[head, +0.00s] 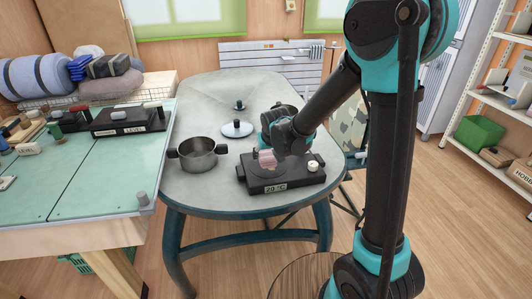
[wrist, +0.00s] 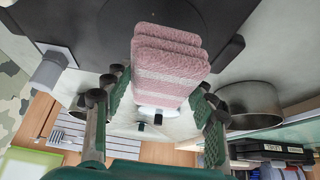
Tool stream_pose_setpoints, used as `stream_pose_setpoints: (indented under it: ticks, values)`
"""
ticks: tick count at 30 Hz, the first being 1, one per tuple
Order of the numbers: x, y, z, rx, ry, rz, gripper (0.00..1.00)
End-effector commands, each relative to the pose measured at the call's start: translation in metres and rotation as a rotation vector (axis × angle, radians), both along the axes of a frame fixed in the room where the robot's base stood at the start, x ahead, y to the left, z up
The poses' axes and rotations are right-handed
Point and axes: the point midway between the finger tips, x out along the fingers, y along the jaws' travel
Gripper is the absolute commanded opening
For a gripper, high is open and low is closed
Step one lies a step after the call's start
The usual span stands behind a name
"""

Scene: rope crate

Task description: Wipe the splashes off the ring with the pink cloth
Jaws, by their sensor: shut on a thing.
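The pink striped folded cloth (wrist: 170,65) is between the fingers of my gripper (wrist: 163,95), which is shut on it. In the head view the cloth (head: 267,159) is over the back left part of a black hotplate (head: 285,186) with a "20 °C" display. The hotplate's dark round ring (wrist: 170,10) shows at the top of the wrist view, partly covered by the cloth. I cannot tell whether the cloth touches the ring. No splashes can be made out. My gripper (head: 268,150) is small and partly hidden by my arm in the head view.
A steel pot (head: 198,155) stands on the grey table (head: 190,100) left of the hotplate. A lid (head: 237,129) lies behind it. A pale knob (head: 313,166) is on the hotplate's right. A green-topped bench (head: 85,180) is at the left.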

Motion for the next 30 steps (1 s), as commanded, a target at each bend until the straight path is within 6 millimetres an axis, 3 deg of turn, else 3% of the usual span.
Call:
stream_pose_setpoints:
  ticks: [9, 30]
  values:
    - [0.0, 0.0, -0.033, 0.0, 0.0, 0.0, 0.33]
    - [0.0, 0.0, -0.037, 0.0, 0.0, 0.0, 0.33]
